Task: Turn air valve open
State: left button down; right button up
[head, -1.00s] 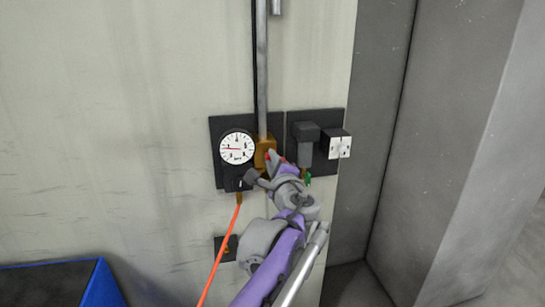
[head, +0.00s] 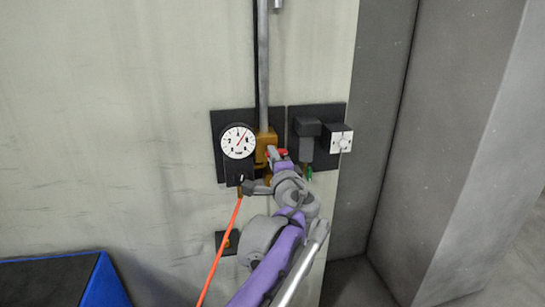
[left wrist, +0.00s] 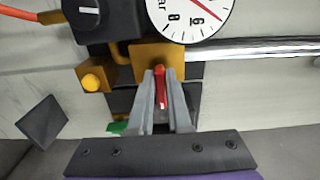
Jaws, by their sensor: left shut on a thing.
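The air valve is a brass-coloured block (head: 265,143) at the foot of a vertical metal pipe on the wall. Its red handle (left wrist: 161,86) lies between the fingers of my left gripper (left wrist: 162,92), which is shut on it. In the head view my left gripper (head: 277,156) is at the valve, with a bit of red showing beside it. The round white pressure gauge (head: 238,141) is just left of the valve, its red needle pointing up and right. The gauge also shows in the left wrist view (left wrist: 188,12). My right gripper is not in view.
An orange hose (head: 221,250) hangs from the black regulator below the gauge. A dark switch box (head: 307,129) and a white socket box (head: 338,138) are right of the valve. A blue-edged dark surface (head: 60,282) is at lower left.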

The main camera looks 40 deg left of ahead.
pick_arm(q)
jog(key=c, duration=0.9)
grip_release()
jog(key=shift+o, duration=0.2)
jog(key=v, duration=1.1)
jog(key=shift+b, duration=0.45)
